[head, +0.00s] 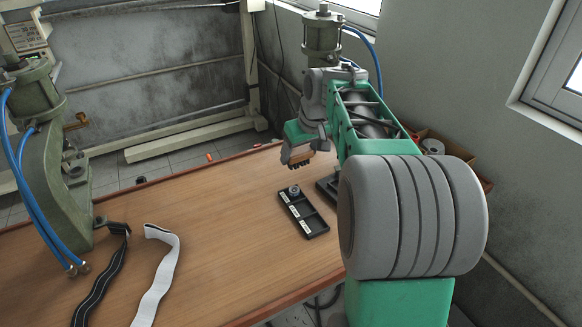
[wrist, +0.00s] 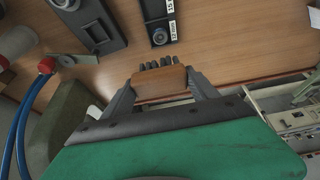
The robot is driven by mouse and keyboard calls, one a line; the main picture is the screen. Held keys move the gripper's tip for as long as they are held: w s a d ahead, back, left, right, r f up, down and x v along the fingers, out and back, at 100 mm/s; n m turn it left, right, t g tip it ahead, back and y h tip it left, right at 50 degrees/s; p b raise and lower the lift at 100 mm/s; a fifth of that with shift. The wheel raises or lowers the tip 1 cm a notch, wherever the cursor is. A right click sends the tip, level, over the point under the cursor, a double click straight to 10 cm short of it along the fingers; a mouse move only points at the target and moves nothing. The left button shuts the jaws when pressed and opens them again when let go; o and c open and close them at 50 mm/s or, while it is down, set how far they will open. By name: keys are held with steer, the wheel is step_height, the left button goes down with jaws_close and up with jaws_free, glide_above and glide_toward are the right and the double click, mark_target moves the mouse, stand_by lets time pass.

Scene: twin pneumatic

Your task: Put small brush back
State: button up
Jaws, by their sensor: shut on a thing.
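The small brush, a wooden block with dark bristle tufts, shows in the wrist view (wrist: 160,83), gripped between both fingers. My gripper (wrist: 161,88) is shut on it. In the head view, my gripper (head: 298,155) holds the brush (head: 297,161) above the table's far side, with the bristles pointing down. A black labelled tray (head: 313,228) lies on the table just below it in the head view, with a round metal part (head: 294,190) in its far compartment. The brush appears clear of the tabletop and trays.
A second dark tray (wrist: 112,42) lies beside the labelled one, partly hidden by my arm in the head view. Green presses with blue hoses stand at left (head: 48,160) and back (head: 322,35). Black (head: 103,275) and white (head: 160,275) straps lie at left. The table's middle (head: 220,220) is clear.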

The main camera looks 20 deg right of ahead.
steer(key=w+d+f+p, duration=0.1)
steer(key=w+f, duration=0.2)
steer(key=w, duration=0.1)
steer(key=w+d+f+p, duration=0.1)
steer(key=w+f+p, duration=0.1)
steer(key=w+f, duration=0.1)
steer(key=w+d+f+p, duration=0.1)
steer(key=w+f, duration=0.2)
steer(key=w, duration=0.3)
steer(key=shift+d+f, duration=0.15)
steer(key=shift+d, duration=0.1)
step_height(320, 180, down, 4)
steer(key=shift+w+r+p, duration=0.15)
steer(key=shift+r+p, duration=0.1)
steer(key=shift+p, duration=0.35)
steer(key=shift+f, duration=0.1)
steer(key=shift+f+b, duration=0.2)
steer(key=shift+b, duration=0.1)
steer(key=o, duration=1.3)
steer(key=shift+r, duration=0.1)
